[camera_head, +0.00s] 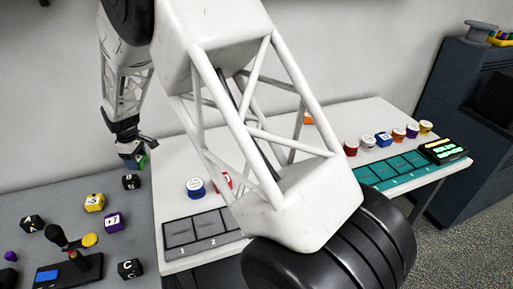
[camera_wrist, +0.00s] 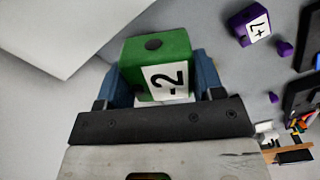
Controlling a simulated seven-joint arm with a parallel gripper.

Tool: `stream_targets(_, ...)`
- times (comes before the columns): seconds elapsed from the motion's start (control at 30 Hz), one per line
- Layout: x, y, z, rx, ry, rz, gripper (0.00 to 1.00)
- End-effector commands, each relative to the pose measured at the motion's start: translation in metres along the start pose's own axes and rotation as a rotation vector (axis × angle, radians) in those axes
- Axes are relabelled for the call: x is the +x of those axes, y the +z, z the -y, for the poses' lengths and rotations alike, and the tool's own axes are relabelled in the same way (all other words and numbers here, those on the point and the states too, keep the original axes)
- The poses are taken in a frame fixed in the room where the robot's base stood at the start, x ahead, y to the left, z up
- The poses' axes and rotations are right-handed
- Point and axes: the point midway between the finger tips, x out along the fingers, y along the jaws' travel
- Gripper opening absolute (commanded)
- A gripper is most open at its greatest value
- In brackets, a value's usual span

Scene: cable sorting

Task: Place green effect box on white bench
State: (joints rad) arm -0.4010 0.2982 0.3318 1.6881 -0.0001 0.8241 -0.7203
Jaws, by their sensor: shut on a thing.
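The green effect box (camera_wrist: 158,55) with a white "-2" label is between the two blue fingers of my gripper (camera_wrist: 155,82) in the wrist view. My gripper is shut on it. In the head view, my gripper (camera_head: 136,163) is small and far off, with a bit of the green box (camera_head: 144,162) showing. It appears over the grey table, just left of the white bench (camera_head: 375,113). My large white arm link hides the middle of the bench. Whether the box touches the table cannot be told.
The grey table (camera_head: 60,192) holds a black box (camera_head: 131,181), yellow box (camera_head: 94,202), purple box (camera_head: 113,221) and joystick unit (camera_head: 70,265). The bench bears a grey numbered panel (camera_head: 208,227), teal panel (camera_head: 400,169), several round pieces and a lit display (camera_head: 443,150).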

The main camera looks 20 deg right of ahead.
Motion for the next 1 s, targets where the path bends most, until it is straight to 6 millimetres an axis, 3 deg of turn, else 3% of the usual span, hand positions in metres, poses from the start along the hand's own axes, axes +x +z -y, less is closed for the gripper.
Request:
stream_targets(0.1,-0.006,0.032,-0.020,0.063,0.001,-0.001,0.34)
stream_targets(0.5,-0.021,0.136,-0.069,0.271,0.001,-0.001,0.34)
stream_targets(1.0,-0.038,0.270,-0.105,0.531,0.001,-0.001,0.34)
